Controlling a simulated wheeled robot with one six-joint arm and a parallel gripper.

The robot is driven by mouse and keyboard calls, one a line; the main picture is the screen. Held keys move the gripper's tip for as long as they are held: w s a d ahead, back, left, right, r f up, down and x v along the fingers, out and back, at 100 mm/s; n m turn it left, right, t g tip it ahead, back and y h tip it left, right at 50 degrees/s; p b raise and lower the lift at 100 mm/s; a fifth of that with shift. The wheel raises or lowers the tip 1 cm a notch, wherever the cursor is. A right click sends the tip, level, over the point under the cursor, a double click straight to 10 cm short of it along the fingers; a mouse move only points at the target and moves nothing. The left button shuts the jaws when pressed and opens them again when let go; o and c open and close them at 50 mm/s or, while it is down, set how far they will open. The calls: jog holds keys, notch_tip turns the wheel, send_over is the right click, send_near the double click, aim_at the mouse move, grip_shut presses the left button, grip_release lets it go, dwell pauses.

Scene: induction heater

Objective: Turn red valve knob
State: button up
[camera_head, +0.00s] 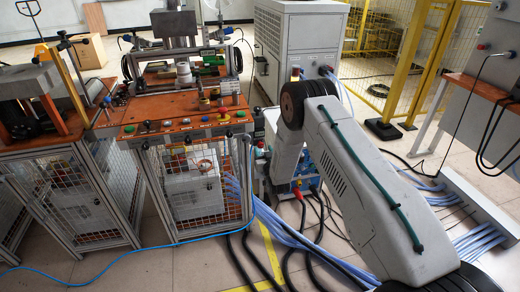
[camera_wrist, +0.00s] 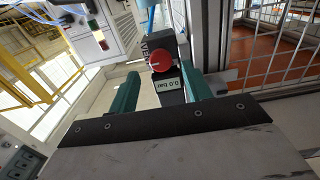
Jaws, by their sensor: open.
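The red valve knob (camera_wrist: 159,59) shows in the wrist view at the upper middle. My gripper (camera_wrist: 158,88) has two green fingers, spread apart. The knob and display appear between the fingers and slightly beyond their tips in the picture. I cannot tell whether the fingers touch anything, but no grip shows. In the head view I cannot pick out the knob or my gripper, as my arm covers part of the area.
An orange-topped bench (camera_head: 165,107) with buttons and a wire-mesh cage below stands at the left. Grey cabinet (camera_head: 300,45) is behind. Blue hoses and black cables (camera_head: 300,240) run over the floor. A yellow fence (camera_head: 415,60) stands at the back right.

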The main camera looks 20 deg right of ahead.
aim_at(260, 144)
jog(key=shift+w, duration=1.35)
